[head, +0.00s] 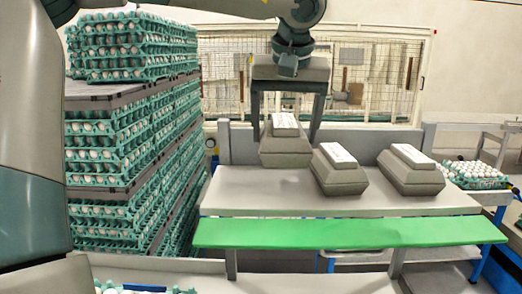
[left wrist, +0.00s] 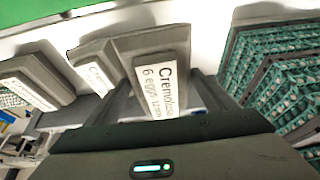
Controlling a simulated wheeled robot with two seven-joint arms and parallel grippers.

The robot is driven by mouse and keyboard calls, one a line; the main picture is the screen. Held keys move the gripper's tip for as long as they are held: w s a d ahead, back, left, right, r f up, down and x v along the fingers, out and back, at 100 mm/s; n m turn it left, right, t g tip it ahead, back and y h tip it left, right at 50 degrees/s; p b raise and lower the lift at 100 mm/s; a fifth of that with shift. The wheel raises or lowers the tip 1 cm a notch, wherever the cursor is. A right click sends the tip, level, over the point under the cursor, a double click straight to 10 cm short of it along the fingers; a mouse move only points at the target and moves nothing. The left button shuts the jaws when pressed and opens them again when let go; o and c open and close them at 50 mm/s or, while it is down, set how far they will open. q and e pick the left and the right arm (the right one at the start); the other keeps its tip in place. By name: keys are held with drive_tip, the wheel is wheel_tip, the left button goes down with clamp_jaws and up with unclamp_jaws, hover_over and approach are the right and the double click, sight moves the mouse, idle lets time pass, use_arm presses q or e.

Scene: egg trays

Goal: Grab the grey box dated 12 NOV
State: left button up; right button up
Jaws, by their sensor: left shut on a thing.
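Three grey egg boxes with white labels show in the head view: the left box (head: 285,152), the middle box (head: 340,175) and the right box (head: 411,175). My left gripper (head: 286,134) comes down from above, its two dark fingers on either side of the left box, and it is shut on that box. In the left wrist view the held box (left wrist: 157,75) carries a label with "6 eggs" and a date starting with "12"; the rest is too blurred to read surely. I cannot tell whether this box touches the table. My right gripper is not in view.
The boxes are over a white table (head: 400,203) with a green front strip (head: 350,233). Tall stacks of egg trays (head: 130,130) stand at the left. A tray of eggs (head: 475,174) sits at the right. The table front is clear.

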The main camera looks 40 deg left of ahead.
use_arm(q)
drive_tip(key=d+r, duration=0.1)
drive_tip(key=w+d+r, duration=0.1)
drive_tip(key=d, duration=0.1)
drive_tip(key=w+d+r, duration=0.1)
drive_tip(key=shift+d, duration=0.2)
drive_tip(key=shift+d+r, duration=0.1)
drive_tip(key=shift+d, duration=0.1)
drive_tip(key=shift+a, duration=0.1)
